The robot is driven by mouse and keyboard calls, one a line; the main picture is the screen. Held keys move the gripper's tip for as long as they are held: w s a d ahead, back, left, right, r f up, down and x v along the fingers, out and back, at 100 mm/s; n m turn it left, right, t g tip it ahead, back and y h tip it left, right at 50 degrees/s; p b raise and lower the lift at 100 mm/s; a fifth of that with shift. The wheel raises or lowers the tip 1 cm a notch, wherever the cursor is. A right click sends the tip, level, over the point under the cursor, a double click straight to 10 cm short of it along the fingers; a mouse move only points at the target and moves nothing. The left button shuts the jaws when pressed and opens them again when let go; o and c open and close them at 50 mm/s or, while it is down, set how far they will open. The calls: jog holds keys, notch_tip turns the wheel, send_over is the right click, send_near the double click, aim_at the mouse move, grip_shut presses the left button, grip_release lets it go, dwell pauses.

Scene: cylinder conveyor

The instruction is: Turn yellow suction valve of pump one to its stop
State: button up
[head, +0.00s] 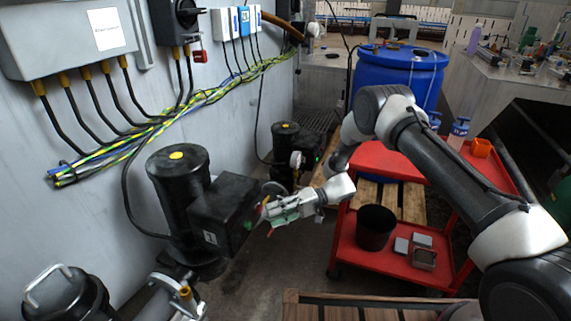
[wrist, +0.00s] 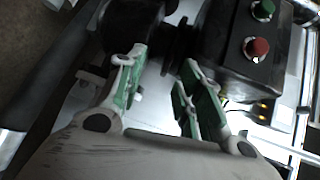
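A black pump motor (head: 170,205) with a yellow dot on top stands near the left wall. Its black box (head: 224,208) also shows in the wrist view (wrist: 225,40) with a green and a red button. A small yellow part (head: 185,293) sits on grey pipework low in front of this pump; I cannot tell for sure that it is the suction valve. My gripper (head: 272,213) is right of the black box, apart from the yellow part. In the wrist view its green-padded fingers (wrist: 163,78) are spread with a gap and hold nothing visible.
A second black pump (head: 286,142) stands farther back. A red cart (head: 380,160) with a black bucket (head: 375,226) is on the right, before a blue barrel (head: 398,72). A wooden pallet (head: 350,307) lies at the bottom. Cables run along the left wall.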

jog(key=w+d+r+n, duration=0.1)
jog(key=w+r, duration=0.2)
jog(key=r, duration=0.5)
jog(key=w+d+r+t, duration=0.1)
jog(key=w+r, duration=0.2)
jog(key=r, duration=0.4)
jog(key=shift+d+r+n, duration=0.2)
jog(key=shift+r+n, duration=0.15)
jog(key=shift+n, duration=0.05)
jog(key=shift+c, duration=0.2)
